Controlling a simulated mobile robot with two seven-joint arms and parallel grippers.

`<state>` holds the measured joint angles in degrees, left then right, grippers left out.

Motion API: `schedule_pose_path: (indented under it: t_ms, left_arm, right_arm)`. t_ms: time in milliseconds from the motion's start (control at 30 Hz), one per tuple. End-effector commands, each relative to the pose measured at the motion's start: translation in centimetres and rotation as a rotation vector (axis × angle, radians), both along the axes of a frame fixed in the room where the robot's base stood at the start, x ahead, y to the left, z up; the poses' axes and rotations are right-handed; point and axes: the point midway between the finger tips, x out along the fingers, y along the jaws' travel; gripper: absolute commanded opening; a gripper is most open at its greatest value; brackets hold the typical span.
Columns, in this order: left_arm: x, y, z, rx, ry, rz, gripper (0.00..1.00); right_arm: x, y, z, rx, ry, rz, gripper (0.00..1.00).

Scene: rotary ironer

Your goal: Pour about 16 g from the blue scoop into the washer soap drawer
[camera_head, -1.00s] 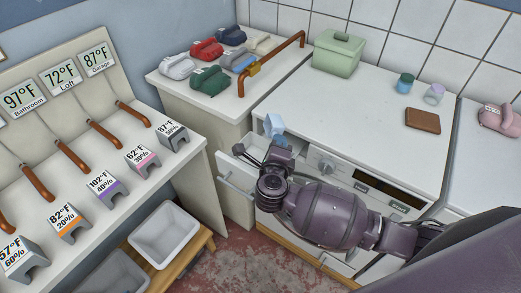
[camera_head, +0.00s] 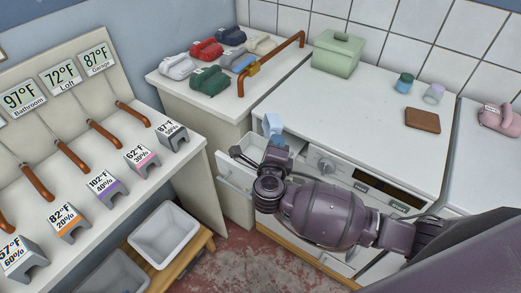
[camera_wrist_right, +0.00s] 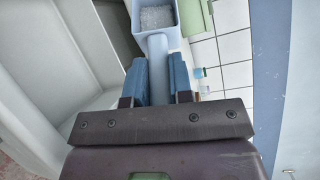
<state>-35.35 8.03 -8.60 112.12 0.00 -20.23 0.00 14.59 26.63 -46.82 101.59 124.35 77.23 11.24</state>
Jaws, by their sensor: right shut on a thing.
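The blue scoop (camera_head: 273,123) is held near the washer's front left corner, above the open soap drawer. In the right wrist view the scoop (camera_wrist_right: 156,42) shows pale granules in its cup. My right gripper (camera_wrist_right: 160,80) is shut on the scoop's handle. In the head view my right gripper (camera_head: 276,150) hides part of the scoop and of the drawer. The washer soap drawer (camera_head: 237,173) is pulled out at the washer's front left. My left gripper is not in view.
The washer top (camera_head: 340,100) holds a green lidded box (camera_head: 338,55), two small jars (camera_head: 404,83) and a brown wallet-like block (camera_head: 422,119). Several coloured irons (camera_head: 207,49) stand on the cabinet behind. A shelf with labelled blocks (camera_head: 103,188) is at left.

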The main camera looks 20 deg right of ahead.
Motion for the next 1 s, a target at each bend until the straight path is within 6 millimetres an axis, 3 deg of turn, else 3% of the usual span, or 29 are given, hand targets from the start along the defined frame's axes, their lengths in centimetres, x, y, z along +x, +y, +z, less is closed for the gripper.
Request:
schedule_pose_path:
  t_ms: [1000]
  left_arm:
    - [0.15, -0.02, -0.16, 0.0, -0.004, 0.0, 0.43]
  right_arm:
    - [0.05, 0.6, 0.05, -0.062, 0.004, 0.0, 0.0]
